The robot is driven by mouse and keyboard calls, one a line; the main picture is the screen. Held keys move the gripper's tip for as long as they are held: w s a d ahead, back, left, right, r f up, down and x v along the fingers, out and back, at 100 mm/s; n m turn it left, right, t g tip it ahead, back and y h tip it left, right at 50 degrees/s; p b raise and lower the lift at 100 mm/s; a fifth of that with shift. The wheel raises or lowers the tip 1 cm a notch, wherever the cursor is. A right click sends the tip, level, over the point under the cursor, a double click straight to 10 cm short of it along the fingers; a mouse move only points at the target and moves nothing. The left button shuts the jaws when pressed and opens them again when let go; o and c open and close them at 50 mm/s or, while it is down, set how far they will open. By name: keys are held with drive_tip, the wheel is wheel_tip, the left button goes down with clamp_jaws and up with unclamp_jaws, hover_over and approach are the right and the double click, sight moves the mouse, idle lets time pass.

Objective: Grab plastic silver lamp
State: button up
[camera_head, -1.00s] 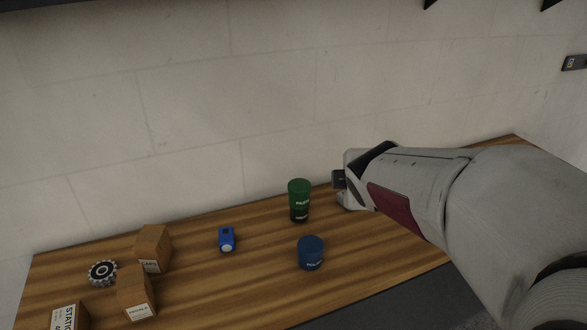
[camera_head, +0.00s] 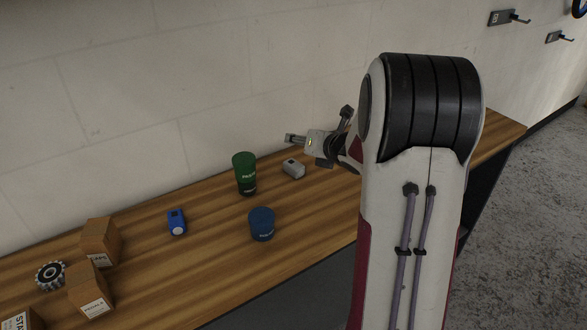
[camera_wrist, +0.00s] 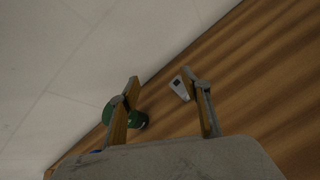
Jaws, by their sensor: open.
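The silver lamp (camera_head: 293,168) is a small grey body lying on the wooden table, right of the green cup. In the wrist view the silver lamp (camera_wrist: 179,88) shows a dark square on top and sits beside the right fingertip, partly hidden by that finger. My gripper (camera_head: 312,148) is open and empty, above and slightly right of the lamp, apart from it. In the wrist view my gripper (camera_wrist: 160,78) has its two fingers spread wide, with the green cup (camera_wrist: 112,113) behind the left finger.
On the table (camera_head: 215,255) stand a green cup (camera_head: 244,172), a blue cup (camera_head: 262,224), a blue lamp (camera_head: 177,222), brown boxes (camera_head: 101,242) and a toothed wheel (camera_head: 51,275). The wall (camera_head: 150,110) rises close behind the silver lamp.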

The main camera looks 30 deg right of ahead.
sight(298, 166)
drive_tip(key=f+n+y, duration=0.1)
drive_tip(key=f+n, duration=0.1)
drive_tip(key=d+f+n+y, duration=0.1)
drive_tip(key=f+n, duration=0.1)
drive_tip(key=f, duration=0.1)
drive_tip(key=d+f+n+t+y, duration=0.1)
drive_tip(key=f+n, duration=0.2)
drive_tip(key=shift+s+d+f, duration=0.1)
drive_tip(key=shift+s+d, duration=0.1)
drive_tip(key=shift+s+f+n+y, duration=0.2)
drive_tip(key=shift+f+n+y, duration=0.35)
drive_tip(key=shift+n, duration=0.15)
drive_tip(key=shift+x, duration=1.25)
drive_tip(key=shift+f, duration=0.1)
drive_tip(key=shift+f+x, duration=0.1)
drive_tip(key=shift+x, duration=1.2)
drive_tip(key=shift+f+x, duration=0.15)
drive_tip(key=shift+x, duration=1.15)
drive_tip(key=shift+d, duration=0.1)
